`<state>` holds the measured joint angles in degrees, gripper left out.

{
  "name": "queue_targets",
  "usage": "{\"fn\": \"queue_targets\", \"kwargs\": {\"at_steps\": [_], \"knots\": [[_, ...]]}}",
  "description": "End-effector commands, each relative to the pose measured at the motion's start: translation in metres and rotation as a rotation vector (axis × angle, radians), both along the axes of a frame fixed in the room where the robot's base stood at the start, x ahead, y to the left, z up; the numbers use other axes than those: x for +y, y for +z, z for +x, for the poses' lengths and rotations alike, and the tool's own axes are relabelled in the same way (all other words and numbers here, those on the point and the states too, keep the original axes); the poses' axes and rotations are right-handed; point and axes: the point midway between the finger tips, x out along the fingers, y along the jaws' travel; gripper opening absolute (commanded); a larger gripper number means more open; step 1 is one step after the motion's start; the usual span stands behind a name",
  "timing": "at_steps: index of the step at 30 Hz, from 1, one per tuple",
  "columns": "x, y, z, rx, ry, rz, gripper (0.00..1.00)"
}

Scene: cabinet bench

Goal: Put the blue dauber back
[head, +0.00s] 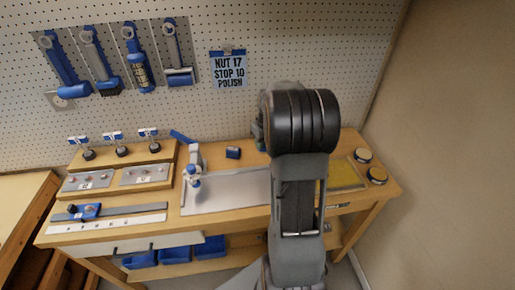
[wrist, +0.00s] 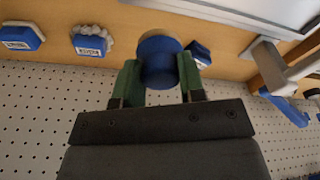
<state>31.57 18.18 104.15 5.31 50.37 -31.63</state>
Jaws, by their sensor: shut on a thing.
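The blue dauber (wrist: 158,60) is a round blue knob with a tan rim on its far side. My gripper (wrist: 158,82) has green fingers shut on its two sides in the wrist view. The dauber is above or against the wooden bench top near the pegboard; I cannot tell whether it touches. In the head view my arm hides the dauber and nearly all of my gripper.
In the wrist view, a labelled blue block (wrist: 22,38), a fluffy-edged blue block (wrist: 91,43) and another blue block (wrist: 199,54) are near the dauber. A grey and blue fixture (head: 193,165) stands left of my arm. Two round pads (head: 377,175) lie at right.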

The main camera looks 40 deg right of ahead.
Motion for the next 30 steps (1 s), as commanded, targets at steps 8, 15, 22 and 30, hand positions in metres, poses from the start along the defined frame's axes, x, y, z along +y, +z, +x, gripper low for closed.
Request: {"fn": "queue_targets", "kwargs": {"at_steps": [8, 15, 22, 30], "knots": [[-0.023, -0.036, 0.06, 0.004, 0.0, 0.002, 0.15], [-0.033, -0.067, 0.084, 0.002, 0.0, 0.001, 0.15], [-0.036, -0.078, 0.092, 0.0, 0.0, 0.0, 0.15], [-0.037, -0.106, 0.095, 0.001, -0.001, 0.001, 0.15]]}}
